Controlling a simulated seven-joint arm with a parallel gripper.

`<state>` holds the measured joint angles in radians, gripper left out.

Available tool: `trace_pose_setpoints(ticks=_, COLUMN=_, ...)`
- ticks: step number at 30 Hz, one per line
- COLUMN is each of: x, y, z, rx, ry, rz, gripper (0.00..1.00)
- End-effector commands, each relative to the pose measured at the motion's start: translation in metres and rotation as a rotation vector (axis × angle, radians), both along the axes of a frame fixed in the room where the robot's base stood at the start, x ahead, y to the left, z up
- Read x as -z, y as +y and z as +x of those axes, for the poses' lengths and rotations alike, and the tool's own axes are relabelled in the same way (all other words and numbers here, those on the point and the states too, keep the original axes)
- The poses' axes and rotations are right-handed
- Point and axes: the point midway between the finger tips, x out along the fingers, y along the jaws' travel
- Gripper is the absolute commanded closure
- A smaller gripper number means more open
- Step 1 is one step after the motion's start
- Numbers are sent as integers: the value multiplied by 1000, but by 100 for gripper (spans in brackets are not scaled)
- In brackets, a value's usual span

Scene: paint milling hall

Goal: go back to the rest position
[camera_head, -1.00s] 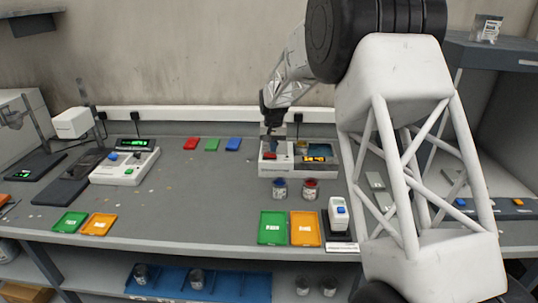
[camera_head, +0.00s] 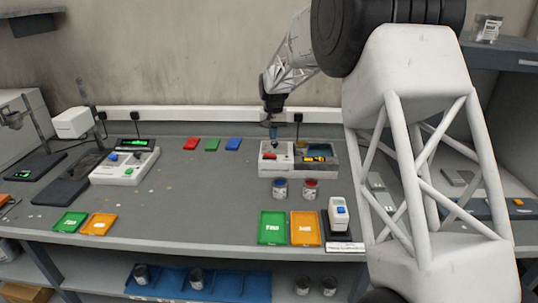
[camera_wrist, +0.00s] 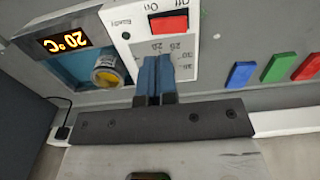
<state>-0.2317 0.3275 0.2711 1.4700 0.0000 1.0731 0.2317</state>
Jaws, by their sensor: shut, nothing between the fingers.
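My gripper (camera_head: 273,133) hangs above the white control box (camera_head: 268,168) at the back of the bench, apart from it in the head view. In the wrist view its two blue fingertips (camera_wrist: 155,62) are together with nothing held, in front of the panel with a red switch (camera_wrist: 169,23) and a printed dial scale. Beside the panel is a blue water bath with an orange display reading 20 °C (camera_wrist: 64,42). A can with yellowish contents (camera_wrist: 110,70) lies or stands in the bath; its exact pose is unclear.
Two paint cans (camera_head: 280,189) stand before the box. Green (camera_head: 272,228) and orange (camera_head: 305,228) trays and a white handheld device (camera_head: 339,214) sit at the front. Red, green and blue (camera_head: 233,144) plates lie behind. The centre-left bench is mostly clear.

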Motion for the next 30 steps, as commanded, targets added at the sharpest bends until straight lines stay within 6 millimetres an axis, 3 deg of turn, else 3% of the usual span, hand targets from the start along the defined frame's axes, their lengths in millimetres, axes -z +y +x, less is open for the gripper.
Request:
trace_pose_setpoints(ticks=17, x=-8, y=-5, z=-6, rx=1, ry=-4, rz=1, gripper=100)
trace_pose_setpoints(ticks=23, x=-28, y=-21, z=-30, rx=3, ry=-16, rz=3, gripper=100)
trace_pose_setpoints(ticks=30, x=-61, y=-51, z=-79, rx=4, ry=-37, rz=6, gripper=100)
